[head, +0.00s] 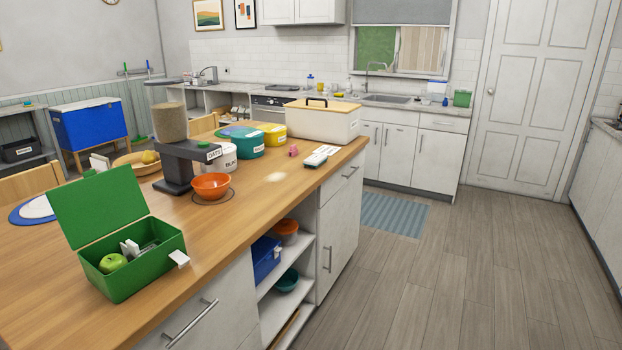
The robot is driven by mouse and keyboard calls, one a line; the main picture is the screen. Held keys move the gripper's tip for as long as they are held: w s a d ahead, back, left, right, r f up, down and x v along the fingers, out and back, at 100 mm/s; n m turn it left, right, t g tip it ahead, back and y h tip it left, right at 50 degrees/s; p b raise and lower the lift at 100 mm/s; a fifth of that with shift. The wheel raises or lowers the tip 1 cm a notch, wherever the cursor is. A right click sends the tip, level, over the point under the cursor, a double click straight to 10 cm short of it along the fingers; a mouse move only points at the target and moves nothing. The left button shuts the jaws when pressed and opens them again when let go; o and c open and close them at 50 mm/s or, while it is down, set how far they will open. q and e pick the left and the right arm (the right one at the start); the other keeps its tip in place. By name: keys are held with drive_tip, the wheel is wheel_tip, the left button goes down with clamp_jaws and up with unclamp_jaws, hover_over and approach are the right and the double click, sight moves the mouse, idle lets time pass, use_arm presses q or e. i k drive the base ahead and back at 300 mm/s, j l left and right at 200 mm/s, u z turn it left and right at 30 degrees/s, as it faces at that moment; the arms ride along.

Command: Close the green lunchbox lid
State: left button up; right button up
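The green lunchbox (152,277) stands on the wooden counter at the lower left of the head view. Its green lid (98,205) is open, tilted up and back on the far left side. A white latch (179,258) shows at its right end. Inside lie a green apple (113,262) and some white and grey items (138,247) that I cannot make out clearly. Neither of my grippers shows in the head view.
Behind the lunchbox stand a dark dispenser (175,165), an orange bowl (211,185) and several canisters. A cream bin (322,121) is at the counter's far end. The wooden counter (235,235) is bare to the right of the lunchbox. Open floor (440,270) lies right of the counter.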

sight(92, 207)
drive_tip(key=j+u, duration=0.25)
drive_tip(key=j, duration=0.25)
drive_tip(key=i+j+u, duration=0.25)
drive_tip(key=j, duration=0.25)
drive_tip(key=j+u, duration=0.25)
drive_tip(key=j, duration=0.3)
drive_tip(key=l+z, duration=0.45)
drive_tip(key=i+j, duration=0.05)
drive_tip(key=j, duration=0.05)
